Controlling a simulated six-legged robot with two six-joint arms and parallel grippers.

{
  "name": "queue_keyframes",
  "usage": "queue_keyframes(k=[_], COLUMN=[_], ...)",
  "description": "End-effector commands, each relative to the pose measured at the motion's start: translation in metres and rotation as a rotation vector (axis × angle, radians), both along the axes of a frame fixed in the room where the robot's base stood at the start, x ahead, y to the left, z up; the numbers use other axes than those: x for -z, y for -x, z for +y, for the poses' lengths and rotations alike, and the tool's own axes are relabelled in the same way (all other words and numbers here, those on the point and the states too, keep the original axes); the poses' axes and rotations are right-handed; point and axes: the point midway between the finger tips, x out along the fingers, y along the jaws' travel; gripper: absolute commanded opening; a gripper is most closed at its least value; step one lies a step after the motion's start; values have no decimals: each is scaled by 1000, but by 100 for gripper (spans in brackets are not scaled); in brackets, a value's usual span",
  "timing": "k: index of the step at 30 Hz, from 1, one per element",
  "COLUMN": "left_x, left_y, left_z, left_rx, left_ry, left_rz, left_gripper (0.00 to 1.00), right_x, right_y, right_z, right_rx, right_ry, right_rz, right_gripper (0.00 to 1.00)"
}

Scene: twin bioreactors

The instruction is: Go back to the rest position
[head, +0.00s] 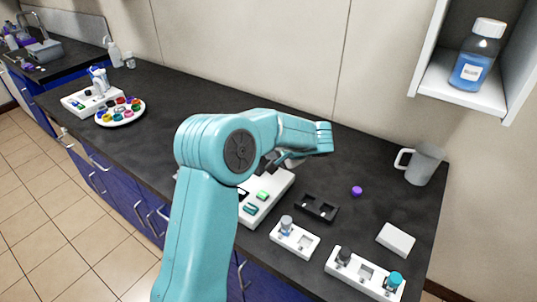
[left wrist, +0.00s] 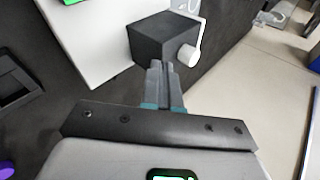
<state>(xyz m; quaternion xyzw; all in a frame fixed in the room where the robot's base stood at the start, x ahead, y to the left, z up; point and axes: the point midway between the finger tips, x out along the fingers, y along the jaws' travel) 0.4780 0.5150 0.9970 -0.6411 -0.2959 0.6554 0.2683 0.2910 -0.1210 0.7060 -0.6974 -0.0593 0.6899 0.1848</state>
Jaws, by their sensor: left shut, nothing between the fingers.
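My left arm rises in teal across the middle of the head view, its elbow bent and forearm pointing right. My left gripper shows in the left wrist view (left wrist: 165,72). Its grey fingers are together with nothing between them. In that view they point at a dark grey block with a white knob (left wrist: 165,38) on a white base (left wrist: 90,50); whether they touch it I cannot tell. In the head view a white bioreactor base with green displays (head: 280,182) stands partly hidden behind my arm. A second bioreactor (head: 75,103) stands far left. My right gripper is not in view.
A round plate (head: 104,122) of coloured caps sits by the far bioreactor. White holders (head: 308,253) (head: 340,268), a black holder (head: 329,213), a purple cap (head: 356,190), a white box (head: 396,239) and a mug (head: 423,167) occupy the right. A blue bottle (head: 471,72) stands on a shelf.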

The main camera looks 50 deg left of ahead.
Motion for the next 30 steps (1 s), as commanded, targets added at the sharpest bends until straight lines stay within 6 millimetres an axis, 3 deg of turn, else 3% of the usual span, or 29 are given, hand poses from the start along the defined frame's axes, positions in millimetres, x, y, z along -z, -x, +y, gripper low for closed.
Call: queue_keyframes(k=[12, 23, 26, 30], left_x=[-53, -64, -73, -102], left_y=[-4, -4, -4, -4], left_z=[-53, -65, -66, -67], left_rx=[3, 2, 2, 2], left_ry=[1, 2, 2, 2], left_rz=[-4, -2, -2, -2], left_gripper=[0, 0, 0, 0], right_x=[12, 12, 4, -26], right_y=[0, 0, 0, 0], right_z=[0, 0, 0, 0], right_rx=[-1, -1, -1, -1], right_ry=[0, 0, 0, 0], right_rz=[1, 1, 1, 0], right_gripper=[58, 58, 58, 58])
